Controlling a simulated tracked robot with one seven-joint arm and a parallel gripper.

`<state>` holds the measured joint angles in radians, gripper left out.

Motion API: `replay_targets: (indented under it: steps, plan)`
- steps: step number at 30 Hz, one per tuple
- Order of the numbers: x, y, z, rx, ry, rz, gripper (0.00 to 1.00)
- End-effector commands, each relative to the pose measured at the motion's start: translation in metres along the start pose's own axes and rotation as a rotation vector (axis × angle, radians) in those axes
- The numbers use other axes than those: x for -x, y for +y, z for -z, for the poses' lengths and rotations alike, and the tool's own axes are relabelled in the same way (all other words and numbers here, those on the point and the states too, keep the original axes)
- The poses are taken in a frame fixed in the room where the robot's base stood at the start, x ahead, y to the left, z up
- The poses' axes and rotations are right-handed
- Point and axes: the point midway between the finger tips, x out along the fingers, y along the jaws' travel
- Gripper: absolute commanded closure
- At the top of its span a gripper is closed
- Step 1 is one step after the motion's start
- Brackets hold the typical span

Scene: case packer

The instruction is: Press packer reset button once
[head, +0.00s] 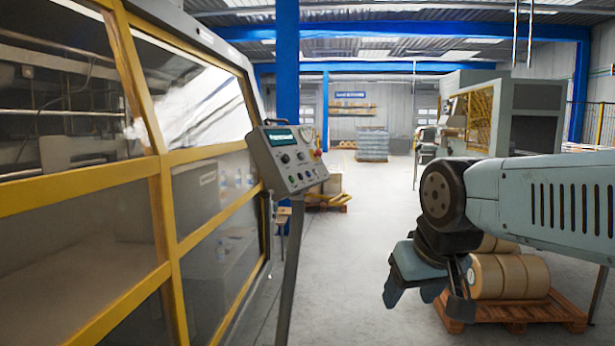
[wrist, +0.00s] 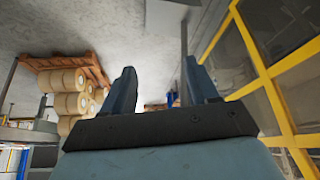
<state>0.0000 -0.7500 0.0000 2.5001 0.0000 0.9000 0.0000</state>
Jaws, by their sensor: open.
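The packer's control panel (head: 287,160) is a tilted grey box on a post, left of centre in the head view. It carries a small screen, several buttons and knobs, and a red knob on its right side. Which button is the reset button is too small to tell. My gripper (head: 425,300) hangs at the lower right, well to the right of the panel and apart from it. In the wrist view my gripper (wrist: 162,88) has its two fingers spread with nothing between them. The panel's face does not show in the wrist view; a thin grey post stands beyond the fingers.
The case packer's yellow-framed guard (head: 172,240) fills the left side. A wooden pallet (head: 520,312) with brown rolls (head: 510,277) lies on the floor at right, behind my gripper. The grey floor between the panel post and the pallet is clear. A blue column (head: 287,60) rises behind the panel.

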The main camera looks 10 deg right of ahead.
Motion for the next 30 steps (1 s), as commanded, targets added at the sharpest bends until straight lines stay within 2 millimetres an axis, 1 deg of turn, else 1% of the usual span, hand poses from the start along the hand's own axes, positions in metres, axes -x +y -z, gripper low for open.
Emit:
replay_targets:
  steps: [1,2,18,30]
  plan:
    - [0.0000,0.0000,0.0000,0.000,0.000,0.000,0.46]
    - [0.0000,0.0000,0.0000,0.000,0.000,0.000,0.49]
    - [0.0000,0.0000,0.0000,0.000,0.000,0.000,1.00]
    - [0.0000,0.0000,0.0000,0.000,0.000,0.000,1.00]
